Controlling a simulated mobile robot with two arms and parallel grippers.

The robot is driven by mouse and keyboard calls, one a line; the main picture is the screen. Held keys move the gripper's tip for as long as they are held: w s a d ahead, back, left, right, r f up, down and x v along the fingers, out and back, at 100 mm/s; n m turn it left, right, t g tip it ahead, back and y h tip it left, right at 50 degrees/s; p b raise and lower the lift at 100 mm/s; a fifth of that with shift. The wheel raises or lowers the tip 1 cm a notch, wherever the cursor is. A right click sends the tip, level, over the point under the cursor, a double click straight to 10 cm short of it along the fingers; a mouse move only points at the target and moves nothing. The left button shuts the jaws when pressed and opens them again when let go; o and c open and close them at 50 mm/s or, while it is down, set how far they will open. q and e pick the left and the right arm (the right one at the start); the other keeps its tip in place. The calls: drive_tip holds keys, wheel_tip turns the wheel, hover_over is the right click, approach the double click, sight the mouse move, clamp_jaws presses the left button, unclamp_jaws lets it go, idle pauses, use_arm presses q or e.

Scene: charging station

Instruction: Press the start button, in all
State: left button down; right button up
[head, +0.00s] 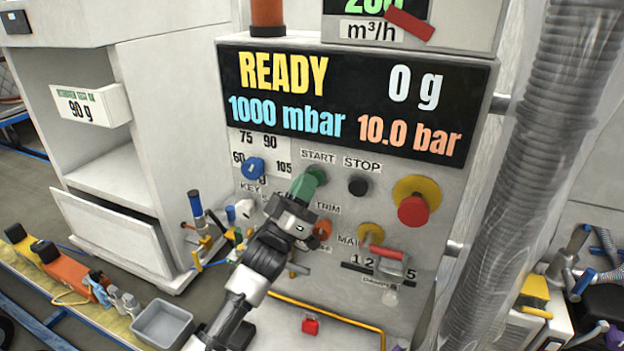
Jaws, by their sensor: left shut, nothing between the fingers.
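The green start button (317,174) sits on the grey panel under the label START. My left gripper (301,197) is shut and empty, just below and left of the button, with its tips at or very near it. A green piece shows at the gripper tips, and I cannot tell whether the tips touch the button. The black stop button (358,186) is to the right of the start button. The display (350,95) above reads READY, 0 g, 1000 mbar and 10.0 bar. My right gripper is not in view.
A red emergency button (412,210) on a yellow ring is at the right of the panel. A blue knob (252,168) is at its left. A red-handled lever (385,254) sticks out lower down. A thick grey hose (540,150) runs along the right. A grey bin (162,325) stands lower left.

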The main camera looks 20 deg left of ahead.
use_arm(q)
drive_tip(key=shift+s+r, duration=0.1)
drive_tip(key=shift+r, duration=0.05)
drive_tip(key=shift+d+f, duration=0.1)
drive_tip(key=shift+f, duration=0.3)
drive_tip(key=shift+s, duration=0.2)
drive_tip(key=s+p, duration=0.2)
drive_tip(key=s, duration=0.3)
drive_tip(key=shift+d, duration=0.1)
idle(0.8)
